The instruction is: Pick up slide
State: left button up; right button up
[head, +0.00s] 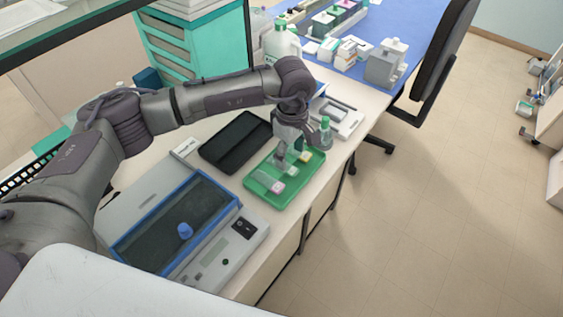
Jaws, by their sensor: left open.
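A green tray (258,199) lies on the pale bench near its front edge. Slides lie in it; one has a pink label end (277,188), and another pale, yellowish label (305,157) shows at the far right. My left gripper (286,160) reaches down over the middle of the tray, open. Its fingers hide part of the tray, and I cannot tell whether they touch a slide. My right gripper is out of view.
A blue-rimmed device (250,241) with a dark lid stands in front of the tray at left. A black tray (236,141) lies behind it. A green-capped bottle (326,133) stands right of my gripper. The floor at right is clear near the bench.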

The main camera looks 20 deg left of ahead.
aim_at(290, 169)
pick_arm(q)
notch_tip(290, 169, down, 4)
jog(key=shift+f+p, duration=0.15)
jog(key=shift+p, duration=1)
jog(key=shift+f, duration=0.35)
jog(key=c, duration=0.4)
jog(key=shift+w, duration=0.1)
grip_shut()
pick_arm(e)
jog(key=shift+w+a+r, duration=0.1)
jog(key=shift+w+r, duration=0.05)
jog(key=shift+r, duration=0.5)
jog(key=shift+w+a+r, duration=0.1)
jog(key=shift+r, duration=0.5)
